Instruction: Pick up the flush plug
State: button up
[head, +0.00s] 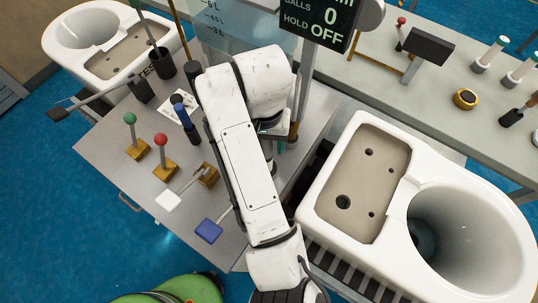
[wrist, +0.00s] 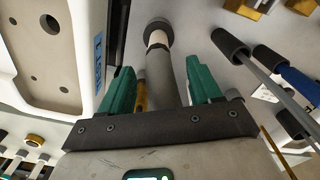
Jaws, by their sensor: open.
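My gripper (wrist: 158,76) is open, with its two green fingers apart. In the wrist view a thick grey upright cylinder (wrist: 166,65), with a pale band and a dark ring at its far end, lies in line with the gap between the fingers. I cannot tell whether it touches them, nor for sure that it is the flush plug. In the head view my gripper (head: 271,128) is over the right part of the grey table, partly hidden by my arm. A grey piece (head: 268,158) shows just below it.
A white toilet (head: 330,190) with an open tank stands right of the table (head: 100,140); another toilet (head: 65,60) is at back left. Levers with green (head: 130,118) and red (head: 160,139) knobs stand at left. A back bench (head: 425,105) holds several parts, including a yellow ring (head: 465,98).

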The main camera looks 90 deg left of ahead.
jog(key=shift+s+f, duration=0.15)
jog(key=shift+f, duration=0.25)
notch_tip(320, 180, down, 5)
jog(key=b, duration=0.3)
jog(key=shift+b, duration=0.4)
jog(key=shift+w+f, duration=0.15)
jog(key=shift+f, duration=1.1)
jog(key=shift+w+f, duration=0.15)
jog(key=shift+f, duration=1.05)
grip_shut()
